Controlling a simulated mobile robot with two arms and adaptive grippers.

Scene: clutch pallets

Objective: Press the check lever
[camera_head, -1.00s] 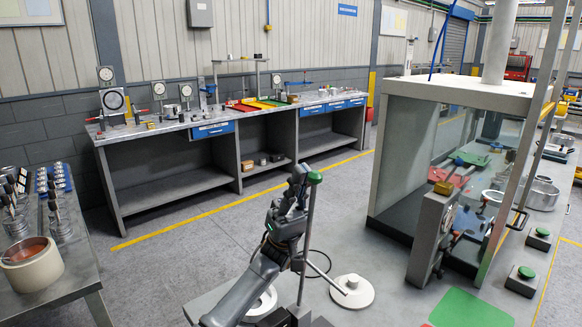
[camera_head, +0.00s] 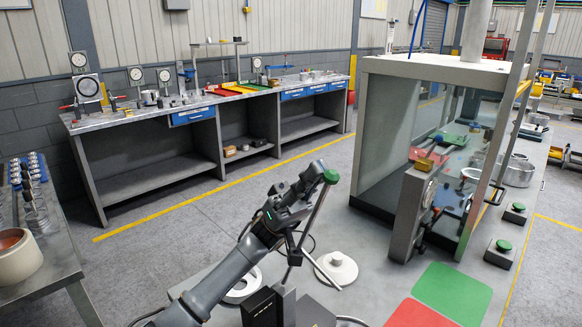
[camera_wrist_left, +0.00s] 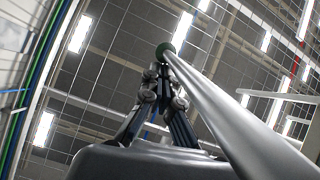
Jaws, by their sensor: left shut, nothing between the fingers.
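The check lever is a thin grey rod with a green knob (camera_head: 331,176), leaning to the right above a dark block at its foot. My left gripper (camera_head: 312,184) is shut and empty, up against the rod's upper end just left of the knob; I cannot tell exact contact. In the left wrist view the lever's rod (camera_wrist_left: 225,110) runs diagonally past the right side of the fingers (camera_wrist_left: 160,72), with the knob (camera_wrist_left: 166,50) beyond the tips. The rod is not between the fingers. My right gripper is out of view.
A white round base (camera_head: 337,268) stands behind the lever. A grey glass-sided booth (camera_head: 385,135) stands to the right, with a green pad (camera_head: 453,292) and a red pad (camera_head: 423,314) in front. A long workbench (camera_head: 145,124) lines the back wall.

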